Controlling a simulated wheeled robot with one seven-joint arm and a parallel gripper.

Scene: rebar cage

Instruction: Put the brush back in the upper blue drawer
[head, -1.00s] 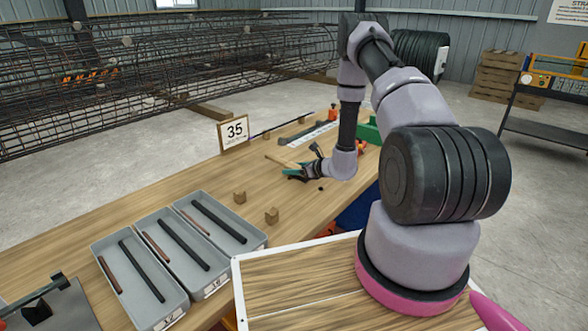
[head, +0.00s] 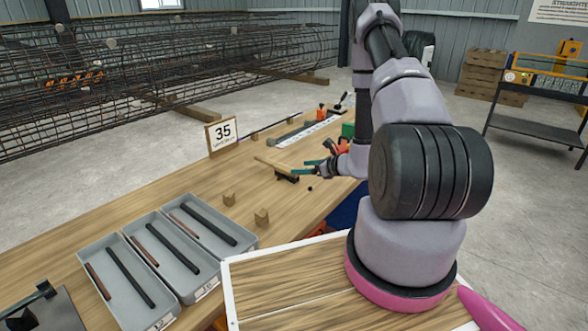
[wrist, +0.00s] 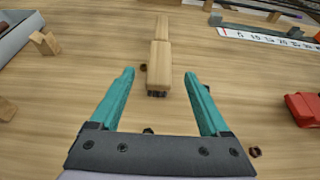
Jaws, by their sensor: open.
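The brush (head: 272,165) has a pale wooden handle and block with dark bristles. It lies on the wooden workbench, and in the wrist view the brush (wrist: 160,52) points away from me with its bristle end nearest. My gripper (head: 299,168) has teal fingers and is open and empty, just to the right of the brush. In the wrist view the bristle end sits between and slightly beyond the fingertips, with a gap on each side. A blue unit (head: 346,206) shows under the bench, mostly hidden by my arm; I cannot make out its upper drawer.
Grey trays (head: 163,252) with bars stand at the bench's front left. Small wooden blocks (head: 262,217) stand between trays and brush. A white ruler strip (head: 308,130) lies beyond. A red object (wrist: 303,108) is at right.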

